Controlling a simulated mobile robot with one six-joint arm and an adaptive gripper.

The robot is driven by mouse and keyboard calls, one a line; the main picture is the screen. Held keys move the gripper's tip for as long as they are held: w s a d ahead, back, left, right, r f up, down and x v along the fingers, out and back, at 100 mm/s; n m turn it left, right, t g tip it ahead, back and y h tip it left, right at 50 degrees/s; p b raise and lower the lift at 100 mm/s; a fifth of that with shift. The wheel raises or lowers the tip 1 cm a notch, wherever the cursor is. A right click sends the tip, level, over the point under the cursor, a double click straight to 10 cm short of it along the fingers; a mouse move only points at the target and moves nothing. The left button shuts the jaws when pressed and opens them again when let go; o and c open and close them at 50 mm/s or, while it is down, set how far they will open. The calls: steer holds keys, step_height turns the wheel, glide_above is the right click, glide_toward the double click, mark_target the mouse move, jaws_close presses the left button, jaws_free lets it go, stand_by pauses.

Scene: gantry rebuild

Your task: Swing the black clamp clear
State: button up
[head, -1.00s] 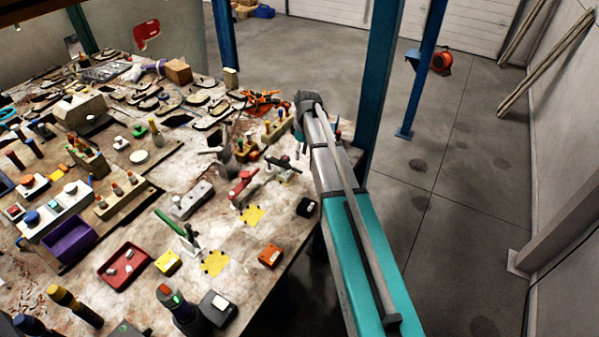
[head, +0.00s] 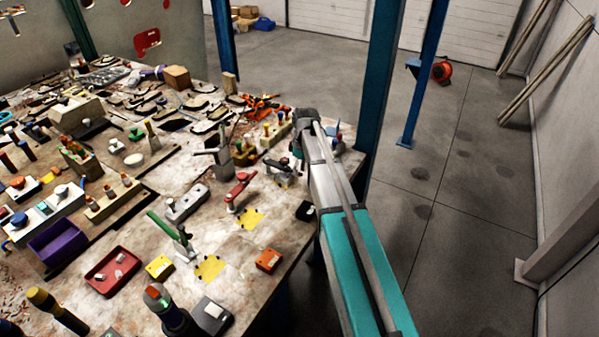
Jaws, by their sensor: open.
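The black clamp (head: 283,179) stands on the table near its right edge, to the right of the red-handled clamp (head: 238,190). It is small in the head view, and my gripper partly covers it, so its handle is hard to make out. My gripper (head: 296,160) is at the end of my arm, pointing down just above and behind the black clamp. It is open, with nothing seen between its fingers. I cannot tell whether the fingers touch the clamp. A green-handled clamp (head: 170,232) stands nearer the front.
A grey post clamp (head: 221,150) and a block of colored pegs (head: 275,130) stand close by. A black box (head: 306,211) and an orange box (head: 268,260) sit by the right table edge. A blue column (head: 378,90) rises just beyond the table.

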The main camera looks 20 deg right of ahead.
jaws_close()
stand_by(0.3)
